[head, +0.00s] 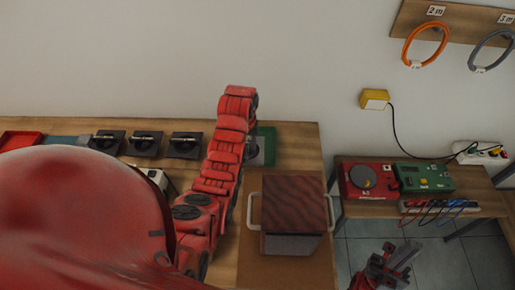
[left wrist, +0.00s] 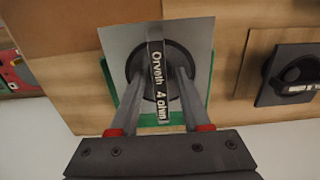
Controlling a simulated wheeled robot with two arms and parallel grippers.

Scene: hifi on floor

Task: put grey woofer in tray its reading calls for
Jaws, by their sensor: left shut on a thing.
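The grey woofer (left wrist: 199,43) is a square grey plate with a round black cone and a strap reading "Orveth 4 ohm". My left gripper (left wrist: 160,78) is shut on the woofer's strap. The green tray (left wrist: 107,80) shows as a rim around the plate, so the woofer is over or in it; I cannot tell whether it touches the bottom. In the head view the green tray (head: 267,135) is at the back right of the bench, and my left arm hides the fingers. My right gripper (head: 398,258) is low at the right, above the floor, apart from the woofer; its opening is unclear.
A red tray (head: 20,140) is at the bench's far left, with several black speakers (head: 146,144) along the back. A box with a dark lid and side handles (head: 293,203) stands in front of the green tray. A lower table at right holds red (head: 368,180) and green (head: 424,177) instruments.

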